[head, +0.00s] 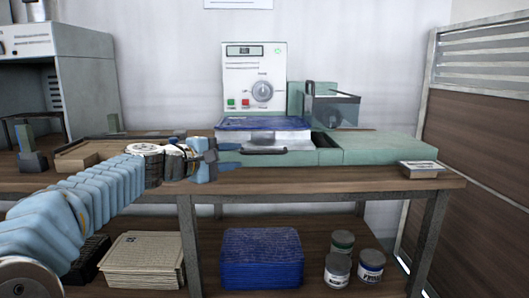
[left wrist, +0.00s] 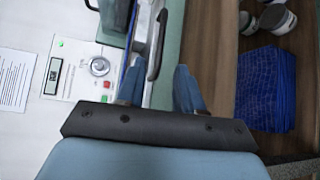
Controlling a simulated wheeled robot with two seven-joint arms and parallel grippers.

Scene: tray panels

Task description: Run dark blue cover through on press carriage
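A dark blue cover (head: 262,123) lies flat on top of the press carriage (head: 264,138), in front of the press control panel (head: 254,78). The carriage has a dark bar handle (head: 264,151) on its front, which also shows in the left wrist view (left wrist: 157,45). My left gripper (head: 239,156) is just left of the handle, with its blue fingers apart. In the left wrist view the fingers (left wrist: 160,68) are open with nothing gripped between them, and the handle lies ahead, between their lines. My right gripper is not in view.
The green press bed (head: 385,149) runs right along the bench, with a small tray (head: 422,169) at its right end. The lower shelf holds folded blue cloth (head: 262,258), pale sheets (head: 142,262) and several jars.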

